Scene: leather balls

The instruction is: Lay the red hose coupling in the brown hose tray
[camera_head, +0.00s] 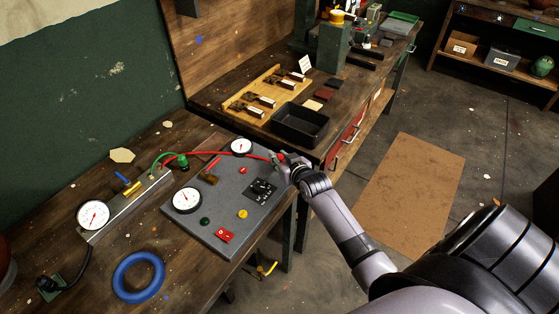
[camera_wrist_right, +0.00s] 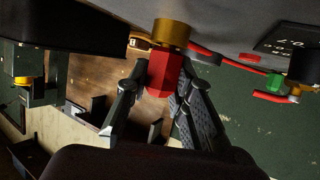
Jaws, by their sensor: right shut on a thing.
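My right gripper (camera_head: 284,161) is at the right edge of the grey gauge panel (camera_head: 222,212). In the right wrist view its two fingers (camera_wrist_right: 158,98) are shut on the red hose coupling (camera_wrist_right: 161,78), which has a brass collar (camera_wrist_right: 172,33). The collar is close to the panel; I cannot tell if they touch. In the head view the gripper mostly hides the coupling. A red hose (camera_head: 222,154) leads from near the green fitting towards the gripper. A dark, nearly black open tray (camera_head: 323,136) lies just behind the gripper; I see no clearly brown tray. My left gripper is out of view.
Gauges, knobs and a red switch (camera_head: 224,236) stand on the panel. A yellow wooden rack (camera_head: 240,103) with several small blocks sits left of the dark tray. A blue ring (camera_head: 122,280) lies on the near bench. A brown sheet (camera_head: 405,190) lies on the floor.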

